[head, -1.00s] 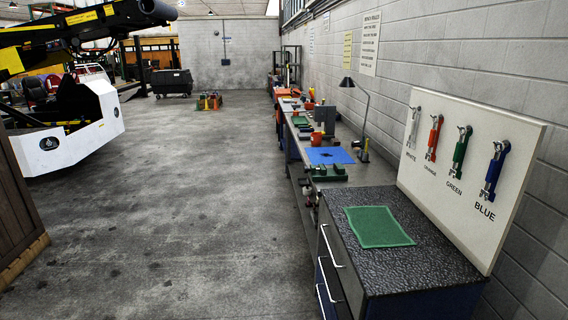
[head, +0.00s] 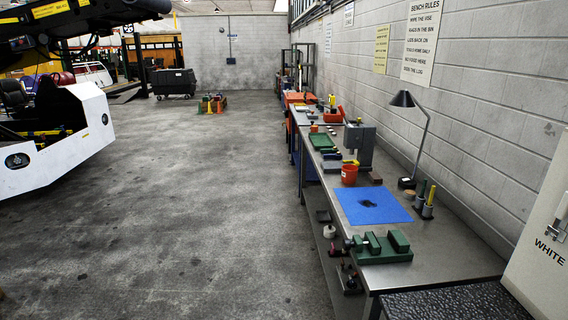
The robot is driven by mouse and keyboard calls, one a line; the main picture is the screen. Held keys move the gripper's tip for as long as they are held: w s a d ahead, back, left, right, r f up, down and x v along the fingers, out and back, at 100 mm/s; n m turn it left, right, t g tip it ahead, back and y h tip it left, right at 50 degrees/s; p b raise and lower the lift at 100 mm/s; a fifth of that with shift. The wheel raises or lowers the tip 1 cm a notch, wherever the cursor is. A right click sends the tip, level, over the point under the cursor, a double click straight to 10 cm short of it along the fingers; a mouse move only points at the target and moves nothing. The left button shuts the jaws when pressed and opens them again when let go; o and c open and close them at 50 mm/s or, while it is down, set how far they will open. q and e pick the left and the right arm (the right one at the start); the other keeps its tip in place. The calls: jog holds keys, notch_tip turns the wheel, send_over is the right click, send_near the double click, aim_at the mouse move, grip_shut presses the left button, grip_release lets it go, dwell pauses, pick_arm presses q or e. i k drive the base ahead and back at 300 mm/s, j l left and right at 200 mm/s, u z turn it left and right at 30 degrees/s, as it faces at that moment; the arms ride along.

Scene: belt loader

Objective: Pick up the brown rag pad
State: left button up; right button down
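I cannot make out a brown rag pad for certain. A small dark brown block (head: 375,177) lies on the metal workbench (head: 455,250), behind the blue mat and right of the red-orange cup. It is too small to tell whether it is a pad. The blue mat (head: 352,208) lies flat on the bench with a dark patch (head: 369,203) on it. Neither of my grippers shows in the head view.
A green vise-like tool (head: 380,247) sits at the bench's near edge. A red-orange cup (head: 349,174), a grey machine (head: 359,144) and a desk lamp (head: 425,135) stand on the bench. The concrete floor (head: 190,220) left of it is clear. A white loader (head: 60,155) stands left.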

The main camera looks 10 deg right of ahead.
aim_at(375, 176)
jog(key=i+z, duration=0.1)
jog(key=i, duration=0.35)
jog(key=i+j+z, duration=0.15)
jog(key=i, duration=0.35)
jog(key=i+j+z, duration=0.1)
jog(key=i, duration=0.35)
jog(key=i+j+z, duration=0.15)
jog(key=i, duration=0.3)
jog(key=i+j+z, duration=0.15)
jog(key=i+z, duration=0.25)
jog(key=i+j+z, duration=0.2)
jog(key=z, duration=0.25)
jog(key=i+j+z, duration=0.25)
jog(key=j+z, duration=0.15)
jog(key=i+j+z, duration=0.15)
jog(key=j+z, duration=0.3)
jog(key=i+j+z, duration=0.1)
jog(key=j+z, duration=0.7)
jog(key=j, duration=0.7)
